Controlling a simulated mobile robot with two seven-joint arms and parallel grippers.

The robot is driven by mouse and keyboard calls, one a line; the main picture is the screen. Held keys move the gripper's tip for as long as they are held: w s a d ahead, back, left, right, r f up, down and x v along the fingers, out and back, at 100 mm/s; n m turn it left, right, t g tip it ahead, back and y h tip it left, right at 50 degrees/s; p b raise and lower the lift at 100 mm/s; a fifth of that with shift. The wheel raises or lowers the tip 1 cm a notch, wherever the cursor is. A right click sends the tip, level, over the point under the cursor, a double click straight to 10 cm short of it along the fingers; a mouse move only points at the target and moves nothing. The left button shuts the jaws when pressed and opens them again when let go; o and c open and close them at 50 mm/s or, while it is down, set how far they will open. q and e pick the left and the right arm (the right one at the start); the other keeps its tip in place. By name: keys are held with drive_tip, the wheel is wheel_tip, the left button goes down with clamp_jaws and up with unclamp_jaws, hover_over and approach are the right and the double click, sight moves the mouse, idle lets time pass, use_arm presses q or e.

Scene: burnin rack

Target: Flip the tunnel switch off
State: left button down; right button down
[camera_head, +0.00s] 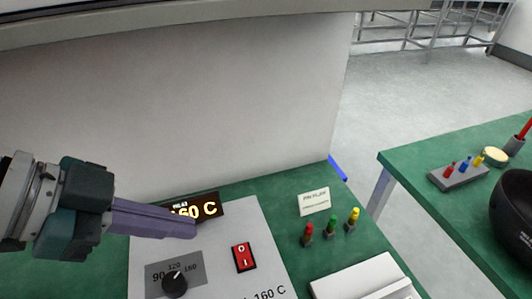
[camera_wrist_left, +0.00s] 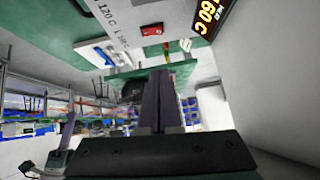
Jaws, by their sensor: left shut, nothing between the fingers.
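A red rocker switch (camera_head: 244,257) with I and O marks sits on the pale control panel (camera_head: 226,222) in the head view. It also shows in the left wrist view (camera_wrist_left: 152,30) near the top middle. My left gripper (camera_head: 194,228) comes in from the left. Its purple fingers are shut with nothing between them. The fingertips are above and left of the switch, apart from it, and near the lit "160 C" display (camera_head: 192,208). A black knob (camera_head: 174,284) on a dial is below the fingers.
Red, green and yellow pegs (camera_head: 331,227) and a small label card (camera_head: 314,201) stand right of the panel on the green bench. A white box (camera_head: 362,283) lies in front. A pale wall (camera_head: 200,100) rises behind. Another green table (camera_head: 432,196) holds a black bowl (camera_head: 514,212).

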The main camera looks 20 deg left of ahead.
use_arm(q)
hover_over(242, 248)
drive_tip(key=s+a, duration=0.1)
drive_tip(key=s, duration=0.1)
wheel_tip(242, 248, down, 5)
drive_tip(key=shift+s+a+f+b, duration=0.1)
drive_tip(key=shift+a+f+b, duration=0.05)
drive_tip(key=shift+b, duration=0.2)
drive_tip(key=f, duration=0.2)
drive_tip(key=f+b, duration=0.1)
drive_tip(key=shift+w+f, duration=0.25)
drive_tip(key=shift+f, duration=0.4)
drive_tip(key=shift+w+a+f+b, duration=0.15)
drive_tip(key=shift+f+b, duration=0.25)
drive_tip(key=shift+b, duration=0.45)
drive_tip(key=shift+r, duration=0.1)
drive_tip(key=shift+p, duration=0.3)
